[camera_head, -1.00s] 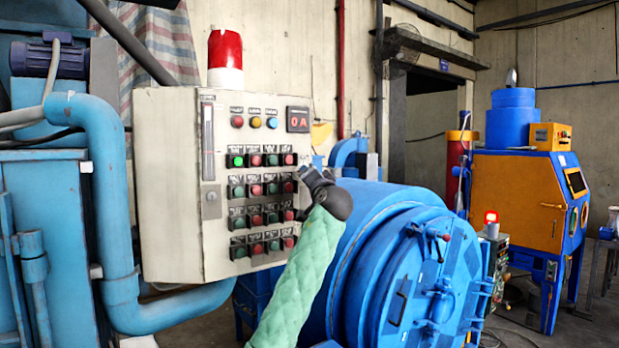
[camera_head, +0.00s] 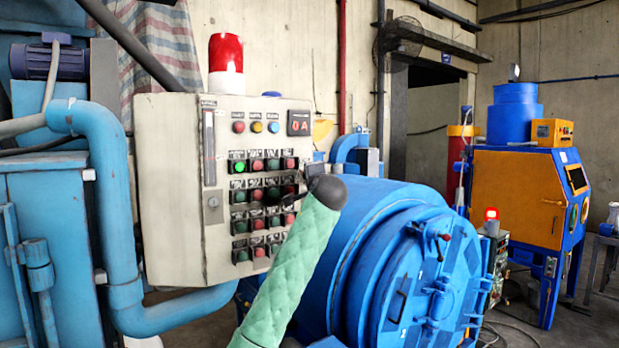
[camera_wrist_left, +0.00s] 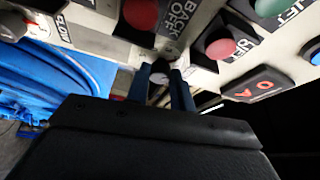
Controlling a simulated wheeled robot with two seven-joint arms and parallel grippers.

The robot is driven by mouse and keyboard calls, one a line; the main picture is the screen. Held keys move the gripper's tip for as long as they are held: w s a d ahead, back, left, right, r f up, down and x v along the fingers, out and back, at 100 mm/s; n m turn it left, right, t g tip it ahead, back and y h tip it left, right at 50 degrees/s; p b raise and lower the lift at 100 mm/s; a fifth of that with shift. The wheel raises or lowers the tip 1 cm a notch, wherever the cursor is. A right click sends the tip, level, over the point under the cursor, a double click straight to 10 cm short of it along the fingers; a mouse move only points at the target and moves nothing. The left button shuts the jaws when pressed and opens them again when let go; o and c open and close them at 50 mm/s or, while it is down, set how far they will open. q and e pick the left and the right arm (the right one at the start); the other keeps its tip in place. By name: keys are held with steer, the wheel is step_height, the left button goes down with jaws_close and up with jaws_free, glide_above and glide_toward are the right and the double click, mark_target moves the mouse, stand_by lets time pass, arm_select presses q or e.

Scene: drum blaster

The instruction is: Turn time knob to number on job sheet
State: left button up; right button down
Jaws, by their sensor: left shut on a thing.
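The pale control panel (camera_head: 160,200) carries rows of green and red buttons, a level gauge and a red display (camera_head: 300,122). My left gripper (camera_head: 296,194) is at the panel's right side, partly hidden by my dark wrist and green-sleeved arm. In the left wrist view its two fingers (camera_wrist_left: 161,88) are shut on a small dark knob (camera_wrist_left: 160,72) with a paler face. The knob's marks are too dark to read, and the head view does not show it clearly. No readable job sheet shows. My right gripper is not in view.
The blue drum machine (camera_head: 375,250) stands close to the right of the panel. A red beacon (camera_head: 226,62) tops the panel. Blue pipes (camera_head: 110,210) run along its left. An orange and blue cabinet (camera_head: 515,195) stands further back at the right.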

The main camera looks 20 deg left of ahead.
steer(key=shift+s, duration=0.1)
arm_select(q)
steer(key=o, duration=1)
steer(key=shift+d, duration=0.1)
steer(key=shift+f, duration=0.1)
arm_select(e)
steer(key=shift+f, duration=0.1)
arm_select(q)
steer(key=shift+b+v, duration=2.05)
steer(key=shift+v, duration=1.85)
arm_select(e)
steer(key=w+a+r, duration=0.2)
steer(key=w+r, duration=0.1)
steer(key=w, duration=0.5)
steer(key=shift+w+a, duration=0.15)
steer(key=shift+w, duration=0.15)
